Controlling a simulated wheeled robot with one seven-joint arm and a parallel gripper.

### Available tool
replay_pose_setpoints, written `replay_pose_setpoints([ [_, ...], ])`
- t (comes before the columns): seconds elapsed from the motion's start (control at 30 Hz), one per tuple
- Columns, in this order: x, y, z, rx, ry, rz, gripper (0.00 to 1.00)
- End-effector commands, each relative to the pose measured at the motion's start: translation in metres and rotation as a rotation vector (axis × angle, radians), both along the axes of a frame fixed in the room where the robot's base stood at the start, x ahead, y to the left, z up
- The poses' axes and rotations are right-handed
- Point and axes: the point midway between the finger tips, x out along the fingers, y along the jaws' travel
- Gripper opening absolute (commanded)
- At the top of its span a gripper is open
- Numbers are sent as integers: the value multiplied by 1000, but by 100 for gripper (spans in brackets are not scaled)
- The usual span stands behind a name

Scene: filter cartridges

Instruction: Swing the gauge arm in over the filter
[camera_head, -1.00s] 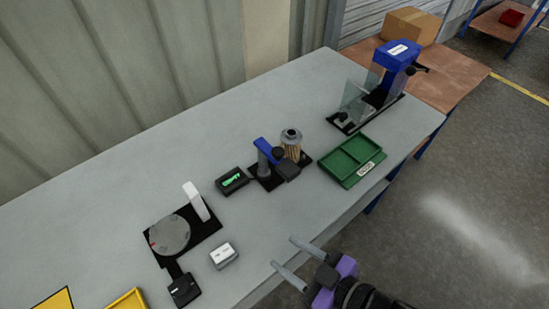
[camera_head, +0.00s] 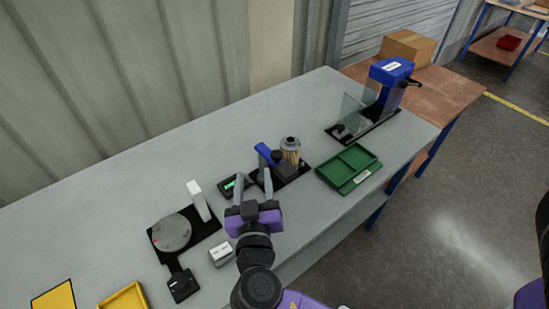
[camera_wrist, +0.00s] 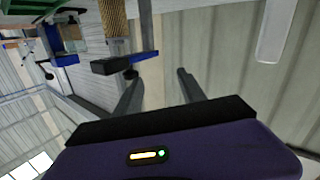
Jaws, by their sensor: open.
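The filter (camera_head: 291,153) is a tan pleated cylinder with a grey cap, upright on a black base. The gauge arm (camera_head: 264,151) is a blue bar with a black knob and black end block, on a post left of the filter. The bar lies beside the filter, not over it. My gripper (camera_head: 253,178) is open and empty, its fingers pointing at the gauge from the front, partly hiding its post and base. In the wrist view, the filter (camera_wrist: 112,18) and the blue gauge arm (camera_wrist: 142,56) are just beyond my gripper (camera_wrist: 160,79); contact cannot be told.
A small black display box (camera_head: 229,186) is left of the gauge. A green tray (camera_head: 350,168) is to its right, and a blue press with a clear shield (camera_head: 357,109) stands behind that. A grey turntable (camera_head: 172,233) and a white-topped box (camera_head: 221,253) are at left.

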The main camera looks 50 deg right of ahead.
Motion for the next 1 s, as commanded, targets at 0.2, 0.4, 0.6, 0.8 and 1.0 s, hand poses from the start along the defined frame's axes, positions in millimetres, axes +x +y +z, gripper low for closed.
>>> replay_pose_setpoints([
  [0.2,-28,-21,8,44,-136,-164,48],
  [0.4,-32,-32,12,52,-177,-203,48],
  [0.6,-18,-57,13,51,-174,-203,48],
  [0.8,-5,-82,12,52,-174,-203,48],
  [1.0,2,-93,11,52,-174,-201,48],
])
